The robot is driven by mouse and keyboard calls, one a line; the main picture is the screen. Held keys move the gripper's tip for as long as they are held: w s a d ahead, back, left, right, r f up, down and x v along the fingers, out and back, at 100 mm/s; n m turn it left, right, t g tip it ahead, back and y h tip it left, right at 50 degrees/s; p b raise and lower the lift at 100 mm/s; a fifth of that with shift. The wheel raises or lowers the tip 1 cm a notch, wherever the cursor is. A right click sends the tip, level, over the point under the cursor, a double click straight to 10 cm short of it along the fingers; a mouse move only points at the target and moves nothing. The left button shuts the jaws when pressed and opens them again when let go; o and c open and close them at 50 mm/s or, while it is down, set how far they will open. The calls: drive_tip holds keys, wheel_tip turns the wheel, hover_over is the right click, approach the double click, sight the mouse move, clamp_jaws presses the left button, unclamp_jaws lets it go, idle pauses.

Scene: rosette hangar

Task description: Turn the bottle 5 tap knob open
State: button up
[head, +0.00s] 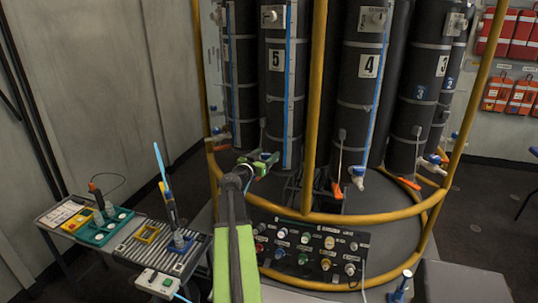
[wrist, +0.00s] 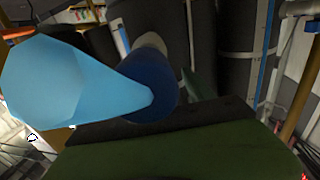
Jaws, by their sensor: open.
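Bottle 5 (head: 275,100) is a tall dark cylinder with a white number plate. Its low tap is mostly hidden by my gripper (head: 264,162) in the head view. My green and grey arm reaches up from the bottom to this spot. In the wrist view a light-blue tapered piece (wrist: 70,82) meets a dark-blue round piece (wrist: 152,88), close to the camera. They look like parts of the tap; which is the knob I cannot tell. A dark green gripper part with a black edge spans the bottom of the wrist view. My gripper is open; contact with the knob cannot be told.
Bottle 4 (head: 366,110) stands to the right, with an orange piece and a pale-blue tap (head: 358,178) below. A yellow guard rail (head: 314,120) surrounds the bottles. A knob panel (head: 310,252) sits below. A tool table (head: 130,225) stands at left.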

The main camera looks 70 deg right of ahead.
drive_tip(key=c, duration=1.2)
drive_tip(key=shift+d, duration=0.2)
clamp_jaws()
drive_tip(key=shift+a+f+t, duration=0.1)
drive_tip(key=shift+a+t, duration=0.1)
drive_tip(key=shift+t, duration=0.2)
drive_tip(key=shift+s+n+t, duration=0.1)
drive_tip(key=shift+n+t, duration=0.6)
drive_tip(key=shift+n+t+y, duration=0.45)
drive_tip(key=shift+n+t, duration=0.95)
drive_tip(key=shift+t, duration=0.75)
drive_tip(key=shift+n+t+y, duration=0.45)
drive_tip(key=shift+n+t, duration=0.95)
drive_tip(key=shift+t, duration=0.75)
drive_tip(key=shift+w+t, duration=0.2)
drive_tip(key=shift+t, duration=0.1)
drive_tip(key=o, duration=1.2)
unclamp_jaws()
drive_tip(key=shift+a, duration=0.1)
